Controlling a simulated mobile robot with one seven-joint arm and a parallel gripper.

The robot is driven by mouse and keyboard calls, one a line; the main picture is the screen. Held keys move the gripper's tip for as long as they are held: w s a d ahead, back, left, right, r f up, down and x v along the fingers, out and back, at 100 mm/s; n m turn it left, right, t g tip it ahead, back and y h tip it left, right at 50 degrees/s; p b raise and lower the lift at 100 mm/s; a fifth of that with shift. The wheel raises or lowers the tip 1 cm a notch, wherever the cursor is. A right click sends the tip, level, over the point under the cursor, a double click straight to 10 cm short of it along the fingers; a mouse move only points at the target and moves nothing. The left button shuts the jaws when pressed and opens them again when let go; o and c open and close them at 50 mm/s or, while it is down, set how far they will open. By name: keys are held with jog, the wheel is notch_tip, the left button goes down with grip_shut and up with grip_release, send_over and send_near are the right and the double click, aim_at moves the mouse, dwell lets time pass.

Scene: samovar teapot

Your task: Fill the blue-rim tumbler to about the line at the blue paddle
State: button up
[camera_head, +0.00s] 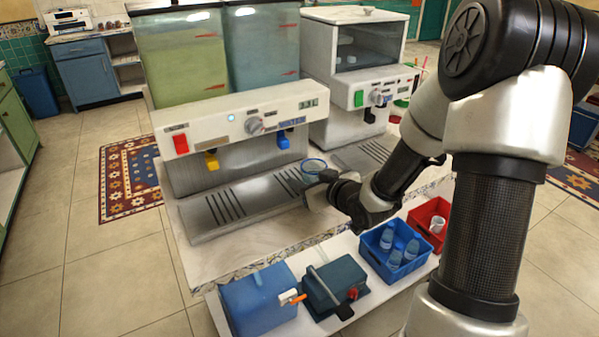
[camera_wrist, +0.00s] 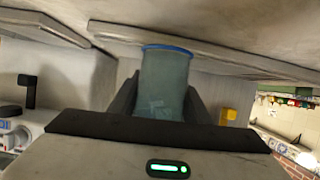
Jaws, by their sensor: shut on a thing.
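The blue-rim tumbler (camera_head: 314,166) is at the right end of the first dispenser's drip tray (camera_head: 245,209), below and a little right of the blue paddle (camera_head: 283,140). My gripper (camera_head: 317,184) is shut on it from the front right. In the wrist view the clear tumbler (camera_wrist: 163,88) stands between my two dark fingers, its blue rim at the top. I cannot tell whether it holds liquid, and I see no fill line on it. My gripper hides its lower part in the head view.
The dispenser (camera_head: 240,125) also has red (camera_head: 180,143) and yellow (camera_head: 211,160) paddles. A second dispenser (camera_head: 352,75) stands to the right. In front are blue boxes, a blue crate (camera_head: 369,250) of bottles and a red bin (camera_head: 418,216).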

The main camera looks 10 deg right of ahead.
jog(key=shift+s+d, duration=0.2)
jog(key=shift+s, duration=0.4)
jog(key=shift+s+d, duration=0.2)
jog(key=shift+s, duration=0.4)
